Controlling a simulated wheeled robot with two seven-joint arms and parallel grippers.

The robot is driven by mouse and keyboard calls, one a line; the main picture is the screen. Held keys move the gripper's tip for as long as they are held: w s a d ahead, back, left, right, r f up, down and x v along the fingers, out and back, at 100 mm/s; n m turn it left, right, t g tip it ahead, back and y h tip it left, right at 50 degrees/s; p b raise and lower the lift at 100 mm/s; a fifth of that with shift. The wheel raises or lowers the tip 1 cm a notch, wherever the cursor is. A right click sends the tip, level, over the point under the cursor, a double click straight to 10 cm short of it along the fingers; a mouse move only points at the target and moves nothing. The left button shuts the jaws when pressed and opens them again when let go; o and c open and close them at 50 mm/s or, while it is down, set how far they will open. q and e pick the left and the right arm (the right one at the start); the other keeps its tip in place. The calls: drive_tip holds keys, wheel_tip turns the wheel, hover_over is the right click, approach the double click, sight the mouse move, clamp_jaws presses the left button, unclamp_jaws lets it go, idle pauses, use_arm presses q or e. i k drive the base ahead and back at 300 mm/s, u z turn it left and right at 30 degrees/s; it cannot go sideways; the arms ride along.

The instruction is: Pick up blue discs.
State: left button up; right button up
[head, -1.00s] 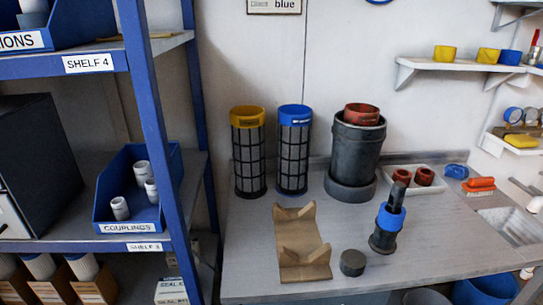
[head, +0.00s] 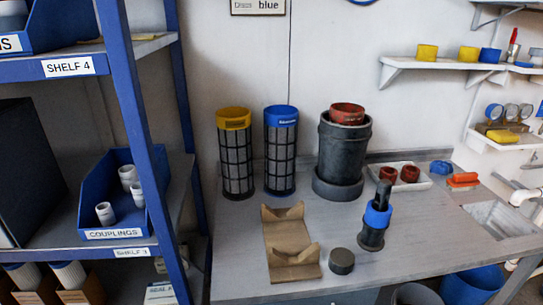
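No loose blue disc can be made out for certain. Several small round pieces with bluish-grey faces (head: 511,111) stand on the lower right wall shelf. A blue ring-like piece (head: 441,168) lies at the back right of the bench. A blue cup (head: 490,55) stands on the upper wall shelf. A blue collar (head: 377,215) sits around an upright dark fitting, and a blue cap (head: 282,115) tops a mesh cylinder. Neither of my grippers is in view.
The bench (head: 400,262) holds a yellow-capped cylinder (head: 234,118), a dark canister (head: 343,155), a cardboard cradle (head: 285,235), a dark puck (head: 342,261) and a white tray (head: 418,183) with red rings. A blue shelf rack (head: 134,120) stands left. The front right bench is clear.

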sight(487, 55)
drive_tip(key=z, duration=2.85)
drive_tip(key=i, duration=3.5)
drive_tip(key=u, duration=3.45)
